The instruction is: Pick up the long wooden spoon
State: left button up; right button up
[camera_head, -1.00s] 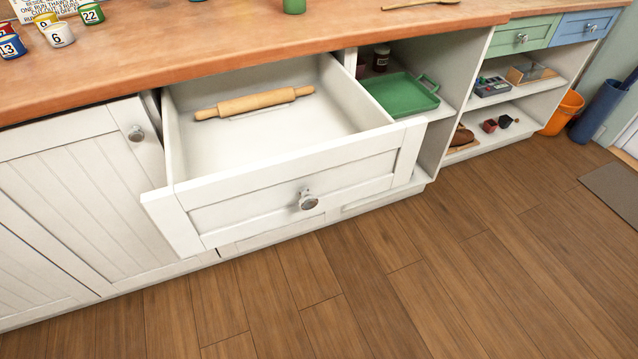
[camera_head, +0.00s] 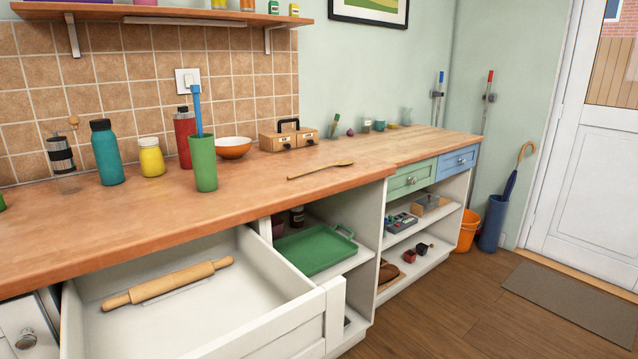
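The long wooden spoon (camera_head: 320,170) lies flat on the wooden counter (camera_head: 240,195), right of the green cup. Its bowl end points to the back right and its handle to the front left. Nothing covers it. Neither of my grippers shows in the head view.
A green cup (camera_head: 203,165) with a blue utensil stands left of the spoon, and a small wooden drawer box (camera_head: 288,138) stands behind it. An open drawer (camera_head: 255,325) holding a rolling pin (camera_head: 167,284) juts out below the counter. The counter around the spoon is clear.

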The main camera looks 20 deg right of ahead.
aim_at(345, 162)
jog(key=i+l, duration=0.25)
jog(key=l, duration=0.15)
jog(key=i+l, duration=0.25)
jog(key=l, duration=0.15)
jog(key=i+l, duration=0.25)
jog(key=i+l+u, duration=0.1)
jog(key=l, duration=0.4)
jog(key=i+l, duration=0.55)
jog(key=l, duration=0.3)
jog(key=i+l, duration=0.25)
jog(key=l, duration=0.15)
jog(key=u, duration=0.05)
